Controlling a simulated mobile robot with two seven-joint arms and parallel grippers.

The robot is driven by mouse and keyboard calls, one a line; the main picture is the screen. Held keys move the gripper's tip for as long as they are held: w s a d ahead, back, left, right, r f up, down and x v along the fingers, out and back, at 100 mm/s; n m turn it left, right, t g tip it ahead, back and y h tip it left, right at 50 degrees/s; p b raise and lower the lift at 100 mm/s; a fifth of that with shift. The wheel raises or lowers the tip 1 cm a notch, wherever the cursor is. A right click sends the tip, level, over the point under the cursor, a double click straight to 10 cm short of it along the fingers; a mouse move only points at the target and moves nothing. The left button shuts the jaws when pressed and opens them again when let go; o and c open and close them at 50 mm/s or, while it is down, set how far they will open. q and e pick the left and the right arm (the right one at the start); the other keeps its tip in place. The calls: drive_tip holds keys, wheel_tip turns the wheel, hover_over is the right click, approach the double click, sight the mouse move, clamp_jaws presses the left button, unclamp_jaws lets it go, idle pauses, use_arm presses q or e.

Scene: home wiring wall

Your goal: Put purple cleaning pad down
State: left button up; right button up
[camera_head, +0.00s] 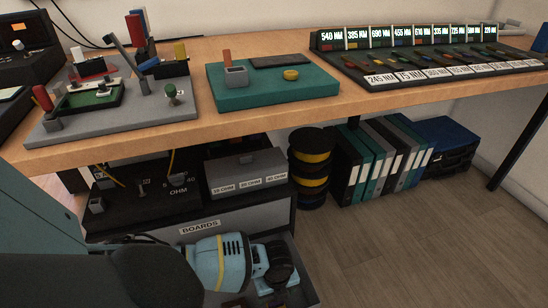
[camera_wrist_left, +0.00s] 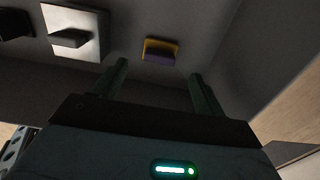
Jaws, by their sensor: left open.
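A small block with a purple face and a yellow edge (camera_wrist_left: 160,50), which looks like the cleaning pad, is in the left wrist view. It lies against a dark grey surface, just beyond the fingertips and in line with the gap between them. My left gripper (camera_wrist_left: 157,72) is open, its two dark green fingers spread apart with nothing clasped. In the head view my left wrist (camera_head: 278,262) reaches over the open drawer labelled BOARDS (camera_head: 245,224); its fingers and the pad are hidden there. My right gripper is not in view.
A pale square plate with a dark block (camera_wrist_left: 75,35) is left of the pad in the wrist view. Above the drawer stands the wooden bench (camera_head: 240,62) with a teal mat (camera_head: 265,95). Black-yellow spools (camera_head: 312,168) and binders (camera_head: 375,160) stand right. Floor at right is clear.

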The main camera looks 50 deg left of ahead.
use_arm(q)
wheel_tip(320, 180, up, 6)
drive_tip(key=p, duration=0.2)
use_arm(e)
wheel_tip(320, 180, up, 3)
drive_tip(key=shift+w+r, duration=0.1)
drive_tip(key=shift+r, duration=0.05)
use_arm(q)
drive_tip(key=shift+s+d, duration=0.1)
